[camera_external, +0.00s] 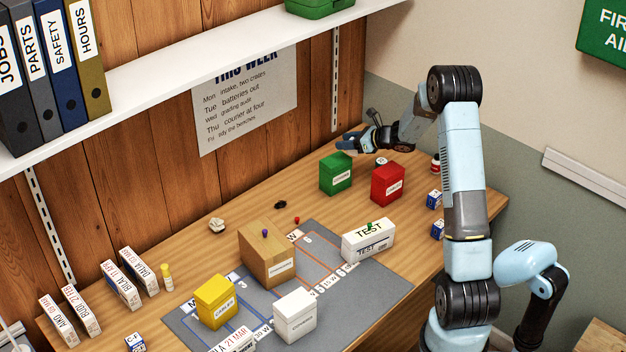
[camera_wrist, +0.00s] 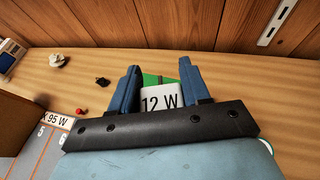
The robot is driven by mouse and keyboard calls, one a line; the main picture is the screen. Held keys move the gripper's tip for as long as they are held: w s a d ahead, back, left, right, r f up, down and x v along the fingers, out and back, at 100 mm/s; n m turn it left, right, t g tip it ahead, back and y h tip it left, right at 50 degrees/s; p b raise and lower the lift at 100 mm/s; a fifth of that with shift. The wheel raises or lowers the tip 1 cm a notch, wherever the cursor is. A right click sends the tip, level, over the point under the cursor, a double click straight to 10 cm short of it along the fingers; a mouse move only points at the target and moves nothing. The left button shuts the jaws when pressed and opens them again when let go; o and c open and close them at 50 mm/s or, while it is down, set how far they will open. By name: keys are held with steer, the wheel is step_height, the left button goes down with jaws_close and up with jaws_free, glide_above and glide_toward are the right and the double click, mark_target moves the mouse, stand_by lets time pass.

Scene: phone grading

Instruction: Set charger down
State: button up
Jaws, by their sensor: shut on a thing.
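In the wrist view, a white charger block (camera_wrist: 160,99) marked "12 W" sits between the two blue fingers of my gripper (camera_wrist: 161,88). My gripper is shut on it. Part of a green surface (camera_wrist: 168,80) with a dark slot shows just beyond the charger. In the external view, my gripper (camera_external: 350,144) is near the back wall, close to the top of the green box (camera_external: 335,176). The charger cannot be made out in that view. How far my gripper is above or behind the green box is hard to tell.
A red box (camera_external: 388,185) stands right of the green box. A brown box (camera_external: 266,258), a yellow box (camera_external: 214,303), a white box (camera_external: 295,317) and a "TEST" box (camera_external: 368,243) stand around the grey mat (camera_external: 395,284). Small dark and red bits lie on the desk. A shelf (camera_external: 240,46) hangs above.

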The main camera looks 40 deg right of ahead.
steer(key=w+a+n+y, duration=0.1)
steer(key=w+a, duration=0.2)
steer(key=a, duration=0.3)
steer(key=w+a+n+g+y, duration=0.1)
steer(key=w+a, duration=0.1)
steer(key=a, duration=0.4)
steer(key=w+a+n+y, duration=0.1)
steer(key=w+a, duration=0.2)
steer(key=a, duration=0.3)
steer(key=n+g+y, duration=0.2)
steer(key=n, duration=0.1)
glide_above(250, 221)
step_height(250, 221, down, 4)
steer(key=f, duration=0.1)
steer(key=shift+f, duration=4.95)
steer(key=shift+f, duration=0.1)
steer(key=o, duration=1.1)
steer(key=shift+y, duration=0.3)
